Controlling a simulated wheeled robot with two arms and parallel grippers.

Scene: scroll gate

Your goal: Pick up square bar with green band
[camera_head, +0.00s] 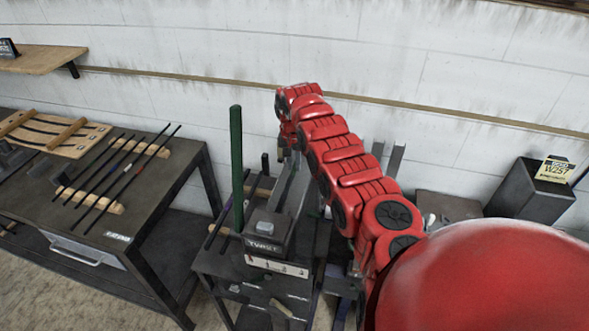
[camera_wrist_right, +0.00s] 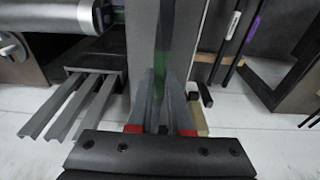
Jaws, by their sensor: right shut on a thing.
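My right gripper (camera_head: 284,146) is at the end of the red arm, above and behind the block marked TWIST. In the right wrist view its two fingers (camera_wrist_right: 161,115) are close together, shut on a narrow dark bar that is mostly hidden between them. A green patch (camera_wrist_right: 164,45) shows above the fingers, in line with them, against a wide grey upright; it looks like the bar's green band, though the bar's outline is hard to make out. My left gripper is in neither view.
The TWIST block (camera_head: 266,228) sits on a small dark stand, with a tall green post (camera_head: 237,165) beside it. Dark bars with white (camera_wrist_right: 233,25) and purple bands lie near the gripper. A bench (camera_head: 45,190) at left carries several dark bars. A dark bin (camera_head: 528,190) stands right.

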